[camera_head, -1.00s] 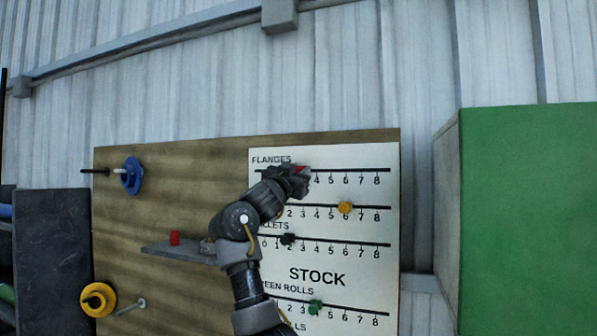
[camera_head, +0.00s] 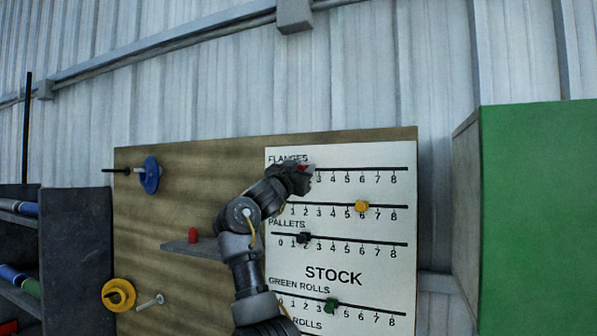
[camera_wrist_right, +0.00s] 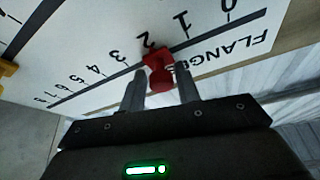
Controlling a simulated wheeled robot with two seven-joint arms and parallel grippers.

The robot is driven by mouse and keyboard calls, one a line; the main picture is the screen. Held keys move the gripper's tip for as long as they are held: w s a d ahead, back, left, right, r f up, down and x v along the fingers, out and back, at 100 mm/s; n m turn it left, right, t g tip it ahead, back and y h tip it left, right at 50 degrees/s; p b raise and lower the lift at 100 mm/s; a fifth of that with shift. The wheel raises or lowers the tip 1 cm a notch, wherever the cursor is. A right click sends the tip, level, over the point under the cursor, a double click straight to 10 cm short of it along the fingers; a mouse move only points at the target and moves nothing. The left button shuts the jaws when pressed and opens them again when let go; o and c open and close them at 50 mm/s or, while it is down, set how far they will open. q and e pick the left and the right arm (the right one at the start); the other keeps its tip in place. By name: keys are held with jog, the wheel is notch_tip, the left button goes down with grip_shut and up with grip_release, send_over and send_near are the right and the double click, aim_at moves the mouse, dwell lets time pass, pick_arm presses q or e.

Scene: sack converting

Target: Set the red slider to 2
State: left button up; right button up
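The red slider (camera_head: 304,168) sits on the top track of the white STOCK board (camera_head: 340,258), labelled FLANGES. In the right wrist view the red slider (camera_wrist_right: 158,66) is at the 2 mark and partly covers that number. My right gripper (camera_head: 298,179) is in front of it and hides the low end of the scale in the head view. In the right wrist view the right gripper (camera_wrist_right: 161,90) is open, with one finger on each side of the red knob and small gaps visible. My left gripper is not in view.
Below are a yellow slider (camera_head: 361,206), a black slider (camera_head: 303,238) and a green slider (camera_head: 331,305). A small shelf (camera_head: 180,246) with a red piece (camera_head: 193,235) juts out left of my arm. A green panel (camera_head: 540,210) stands at the right.

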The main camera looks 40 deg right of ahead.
jog(key=shift+o, duration=1.2)
jog(key=shift+w+a+f, duration=0.1)
jog(key=shift+w, duration=0.1)
jog(key=shift+a+f, duration=0.15)
jog(key=shift+f, duration=0.05)
jog(key=b+v, duration=0.7)
jog(key=v, duration=0.3)
jog(key=shift+a, duration=0.2)
